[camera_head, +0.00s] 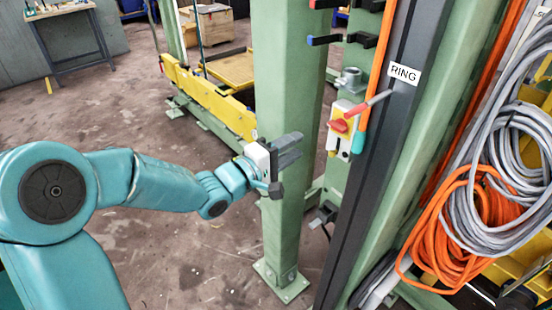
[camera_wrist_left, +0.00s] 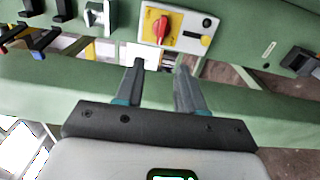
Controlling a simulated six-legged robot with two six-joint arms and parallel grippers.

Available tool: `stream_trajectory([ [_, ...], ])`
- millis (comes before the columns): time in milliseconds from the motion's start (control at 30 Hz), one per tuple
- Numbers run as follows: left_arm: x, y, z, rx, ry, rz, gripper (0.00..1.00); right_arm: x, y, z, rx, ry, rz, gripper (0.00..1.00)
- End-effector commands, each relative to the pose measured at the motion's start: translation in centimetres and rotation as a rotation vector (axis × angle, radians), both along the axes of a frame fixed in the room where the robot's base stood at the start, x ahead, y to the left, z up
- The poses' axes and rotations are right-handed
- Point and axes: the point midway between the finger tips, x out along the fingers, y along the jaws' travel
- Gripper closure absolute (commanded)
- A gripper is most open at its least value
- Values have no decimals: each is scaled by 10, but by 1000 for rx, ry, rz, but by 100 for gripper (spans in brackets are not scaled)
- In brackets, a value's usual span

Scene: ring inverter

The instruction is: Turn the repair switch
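The repair switch is a red rotary knob on a yellow plate, set on a pale box fixed to a green post. It is right of centre in the head view (camera_head: 338,126) and at the top middle of the wrist view (camera_wrist_left: 162,28). My left gripper (camera_head: 289,151) is left of the switch and apart from it, beside a green post. In the wrist view, my left gripper's fingers (camera_wrist_left: 160,75) are parted with nothing between them, and the switch lies beyond their tips. My right gripper is not in view.
A thick green post (camera_head: 285,75) stands close to my left gripper. A dark rail with a RING label (camera_head: 404,74) and an orange-and-teal cable or handle run just right of the switch. Coiled grey (camera_head: 480,200) and orange cables hang at the right. The floor at left is mostly open.

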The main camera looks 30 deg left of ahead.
Motion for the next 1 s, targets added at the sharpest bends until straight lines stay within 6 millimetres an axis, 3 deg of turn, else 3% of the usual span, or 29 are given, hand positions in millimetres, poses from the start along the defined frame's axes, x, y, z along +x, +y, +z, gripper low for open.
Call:
stream_trajectory([
  [100, -23, 9, 0, 0, -1, 3, 62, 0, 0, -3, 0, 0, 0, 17],
  [300, -42, 16, 0, -1, -1, 2, 62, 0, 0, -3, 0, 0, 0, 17],
  [867, -44, 15, 1, 0, -1, -2, 62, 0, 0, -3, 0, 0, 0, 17],
  [933, -42, 8, -5, -9, 14, -19, 62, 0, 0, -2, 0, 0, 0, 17],
  [1000, -37, -7, -26, -29, 63, -57, 62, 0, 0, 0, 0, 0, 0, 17],
])
